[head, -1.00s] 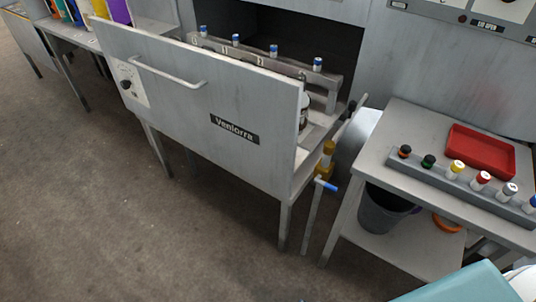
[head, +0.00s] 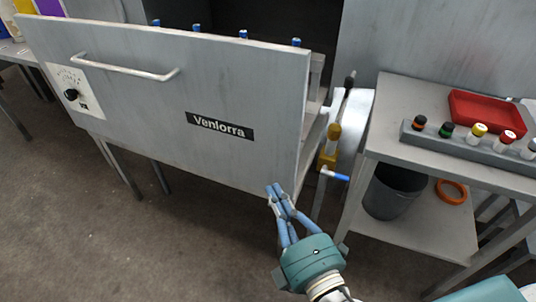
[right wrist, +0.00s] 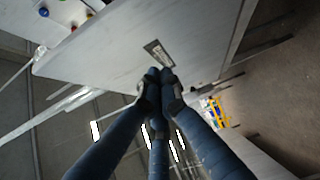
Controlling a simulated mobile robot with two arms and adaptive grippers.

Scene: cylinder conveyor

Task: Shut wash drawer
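The wash drawer (head: 165,110) is pulled out. Its grey front has a long handle (head: 125,70), a dial at the left and a "Venlorra" label (head: 220,126). Cylinders with blue caps (head: 243,35) stand in a rack behind the front. My right gripper (head: 276,192) is before the lower right part of the drawer front, fingertips together and nothing seen between them. In the right wrist view the blue fingers (right wrist: 158,76) are closed together and point at the drawer front (right wrist: 120,50) near its label. Contact cannot be told. My left gripper is not in view.
A yellow valve with a blue-tipped lever (head: 333,174) is right of the drawer. A grey side table (head: 395,105) holds a red tray (head: 490,112) and a rack of capped cylinders (head: 465,150); a bin (head: 385,203) sits below. Floor at left is open.

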